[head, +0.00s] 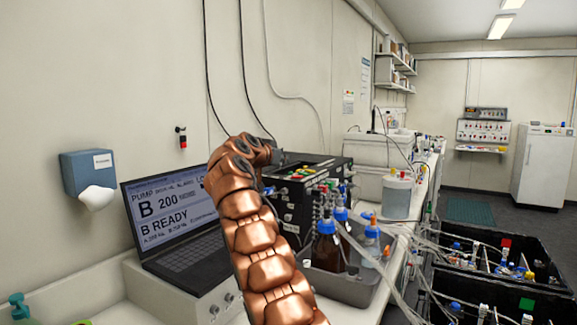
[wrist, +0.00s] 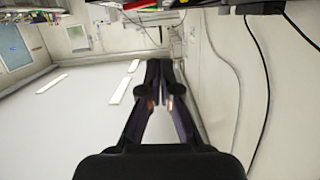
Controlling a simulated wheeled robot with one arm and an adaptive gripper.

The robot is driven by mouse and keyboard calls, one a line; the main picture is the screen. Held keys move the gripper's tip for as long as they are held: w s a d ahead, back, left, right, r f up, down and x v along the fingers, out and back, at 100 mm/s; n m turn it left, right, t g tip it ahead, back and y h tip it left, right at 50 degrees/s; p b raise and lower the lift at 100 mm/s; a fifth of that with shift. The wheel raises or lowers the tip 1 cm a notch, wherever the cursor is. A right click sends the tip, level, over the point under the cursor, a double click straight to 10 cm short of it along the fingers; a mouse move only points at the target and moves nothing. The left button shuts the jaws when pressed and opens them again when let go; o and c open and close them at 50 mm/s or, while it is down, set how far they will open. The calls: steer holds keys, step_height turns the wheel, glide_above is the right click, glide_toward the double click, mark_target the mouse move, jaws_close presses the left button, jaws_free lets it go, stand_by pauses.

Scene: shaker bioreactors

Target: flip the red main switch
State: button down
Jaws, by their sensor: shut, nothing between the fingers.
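A small red and black fitting (head: 182,138) is on the wall above the laptop; I cannot tell whether it is the main switch. A black control box (head: 288,215) stands on the bench behind my arm, with small red, yellow and green parts at its top. My gripper is mostly hidden behind my copper-coloured arm in the head view, close to the box's top left edge. In the wrist view my gripper (wrist: 166,72) is shut with nothing between its fingers. That view is upside down and shows no clear red switch near the fingertips.
An open laptop (head: 175,208) reading "B READY" stands left of my arm. Bottles with blue caps (head: 327,245) stand in a grey tray (head: 345,286) to the right, with loose tubes around them. Black crates (head: 490,290) lie further right. Cables (wrist: 262,80) hang along the wall.

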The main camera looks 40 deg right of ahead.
steer(key=b+v, duration=0.2)
steer(key=v, duration=0.4)
steer(key=shift+a, duration=0.2)
steer(key=shift+w, duration=0.1)
steer(key=s+a+f+n+g+y+p, duration=0.2)
steer(key=s+a+f+n+y, duration=0.2)
steer(key=s+a+f, duration=0.6)
steer(key=s+a+f+n+g+y+p, duration=0.2)
steer(key=s+a+f+n+y, duration=0.3)
steer(key=s+a+f, duration=0.6)
steer(key=s+a+f+n+g+y+p, duration=0.2)
steer(key=s+a+f+n+y, duration=0.3)
steer(key=s+a+f, duration=0.6)
steer(key=shift+s+a+f+n, duration=0.1)
steer(key=shift+s+a+n, duration=0.1)
steer(key=shift+s+a, duration=1.8)
steer(key=shift+s+a+f+n, duration=0.15)
steer(key=shift+s+a, duration=0.75)
steer(key=shift+s, duration=2.25)
steer(key=shift+s+a+r+n, duration=0.1)
steer(key=shift+s+a+n, duration=0.15)
steer(key=shift+s+a, duration=1.75)
steer(key=shift+s+d, duration=0.55)
